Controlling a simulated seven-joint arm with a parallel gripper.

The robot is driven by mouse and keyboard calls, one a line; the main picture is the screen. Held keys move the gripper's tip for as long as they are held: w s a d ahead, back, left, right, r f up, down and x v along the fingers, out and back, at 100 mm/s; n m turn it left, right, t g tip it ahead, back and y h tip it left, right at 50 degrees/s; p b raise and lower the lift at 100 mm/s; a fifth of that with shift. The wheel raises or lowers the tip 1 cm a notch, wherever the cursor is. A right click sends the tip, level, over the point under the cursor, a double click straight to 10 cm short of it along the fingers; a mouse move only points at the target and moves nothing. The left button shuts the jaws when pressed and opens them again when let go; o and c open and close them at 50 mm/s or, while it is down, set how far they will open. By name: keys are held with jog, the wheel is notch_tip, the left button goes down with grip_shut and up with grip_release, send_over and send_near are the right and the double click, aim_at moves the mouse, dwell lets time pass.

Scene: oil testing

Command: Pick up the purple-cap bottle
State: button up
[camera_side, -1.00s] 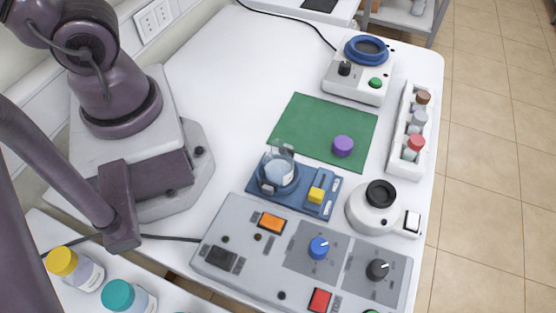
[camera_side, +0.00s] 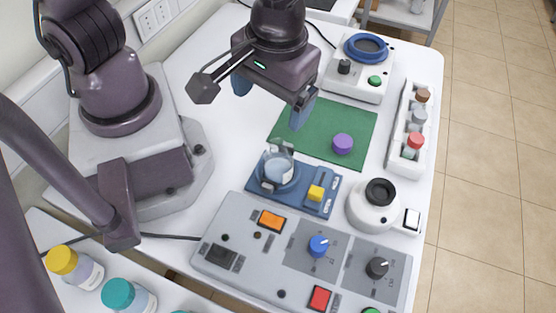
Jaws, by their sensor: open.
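A purple cap (camera_side: 343,144) sits on the green mat (camera_side: 310,125), near its right front corner. No bottle shows under it. A clear bottle without a cap (camera_side: 278,168) stands in the round holder of the blue device (camera_side: 322,206), just in front of the mat. My gripper (camera_side: 270,107) hangs above the table, behind the bottle and to the left of the purple cap. Its two blue fingers are wide apart, with nothing between them. The right finger shows in front of the mat's back left part.
A white rack (camera_side: 393,160) at the right holds bottles with brown, grey and red caps. A white device with a blue ring (camera_side: 366,47) stands behind the mat. A round white device (camera_side: 371,212) and a grey control panel (camera_side: 245,215) stand in front. The table's left middle is clear.

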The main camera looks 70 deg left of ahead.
aim_at(279, 145)
jog(key=n, duration=0.2)
jog(key=f+n, duration=0.1)
jog(key=n, duration=0.2)
jog(key=w+f+n, duration=0.1)
jog(key=n, duration=0.1)
jog(key=shift+w+d+f+n+y, duration=0.1)
jog(key=shift+d+f+n+y, duration=0.1)
jog(key=shift+n+y, duration=0.2)
jog(key=n, duration=0.3)
jog(key=shift+w+d+r+n, duration=0.1)
jog(key=shift+w+n, duration=0.15)
jog(key=shift+n, duration=0.05)
jog(key=f, duration=0.5)
jog(key=a+f, duration=0.1)
jog(key=f, duration=0.1)
jog(key=shift+a+f, duration=0.1)
jog(key=shift+f, duration=0.15)
jog(key=shift+s+a+f, duration=0.1)
jog(key=shift+a+f, duration=0.05)
jog(key=shift+f, duration=1.2)
jog(key=shift+s+a+f, duration=0.1)
jog(key=shift+a+f, duration=0.05)
jog(key=shift+f, duration=1.15)
jog(key=c, duration=1.1)
